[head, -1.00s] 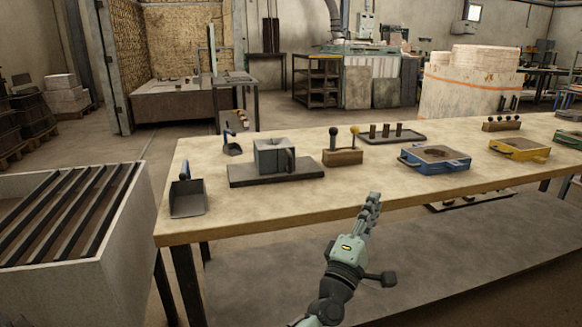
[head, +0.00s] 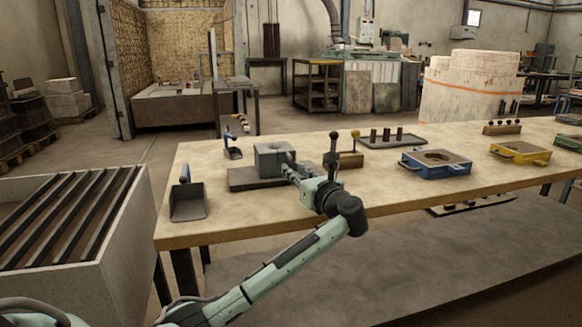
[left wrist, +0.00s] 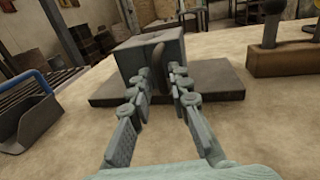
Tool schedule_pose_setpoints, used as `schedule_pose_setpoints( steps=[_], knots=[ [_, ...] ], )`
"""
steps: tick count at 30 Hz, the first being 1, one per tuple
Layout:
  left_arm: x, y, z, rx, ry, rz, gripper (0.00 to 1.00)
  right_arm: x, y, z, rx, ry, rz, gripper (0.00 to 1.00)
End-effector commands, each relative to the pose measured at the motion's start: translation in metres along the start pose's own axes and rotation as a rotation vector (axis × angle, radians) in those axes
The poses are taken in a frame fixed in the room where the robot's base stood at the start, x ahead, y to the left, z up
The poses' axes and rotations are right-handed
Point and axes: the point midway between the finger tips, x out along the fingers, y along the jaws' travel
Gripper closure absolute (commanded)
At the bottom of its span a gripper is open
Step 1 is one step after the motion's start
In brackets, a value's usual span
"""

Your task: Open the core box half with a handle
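The core box (head: 268,158) is a grey block on a dark flat base plate (head: 243,178) at the left part of the table. In the left wrist view the box (left wrist: 140,58) stands ahead, with an upright dark handle (left wrist: 158,62) on its near face. My left gripper (head: 290,168) is at the right front of the box. In the left wrist view its fingers (left wrist: 159,88) are open, one on each side of the handle, with gaps showing. The fingertips are close to the box face; contact cannot be told. My right gripper is not in view.
A wooden block with two upright knobbed tools (left wrist: 285,58) stands to the right of the base plate. A scoop with a blue handle (head: 188,200) lies at the left. Blue (head: 435,163) and yellow (head: 520,151) boxes stand farther right.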

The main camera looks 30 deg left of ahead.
Motion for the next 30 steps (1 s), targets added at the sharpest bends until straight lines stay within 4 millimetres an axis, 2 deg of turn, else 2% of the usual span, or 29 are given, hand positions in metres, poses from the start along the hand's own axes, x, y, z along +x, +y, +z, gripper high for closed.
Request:
schedule_pose_setpoints(
  steps=[3, 6, 14, 19, 30],
  knots=[
    [0.014, -0.001, 0.001, 0.003, -0.003, -0.001, 0.82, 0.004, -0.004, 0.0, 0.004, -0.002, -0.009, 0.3],
    [0.019, -0.001, 0.0, 0.001, 0.0, -0.002, 0.82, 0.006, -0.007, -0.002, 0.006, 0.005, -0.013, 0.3],
    [0.021, -0.001, -0.001, 0.001, 0.0, -0.002, 0.82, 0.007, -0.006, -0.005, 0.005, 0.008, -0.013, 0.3],
    [0.021, -0.001, -0.001, 0.001, 0.0, -0.002, 1.0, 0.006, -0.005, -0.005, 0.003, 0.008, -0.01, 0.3],
    [0.021, -0.001, -0.001, 0.002, 0.0, -0.002, 1.0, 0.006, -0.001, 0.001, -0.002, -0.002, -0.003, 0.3]
  ],
)
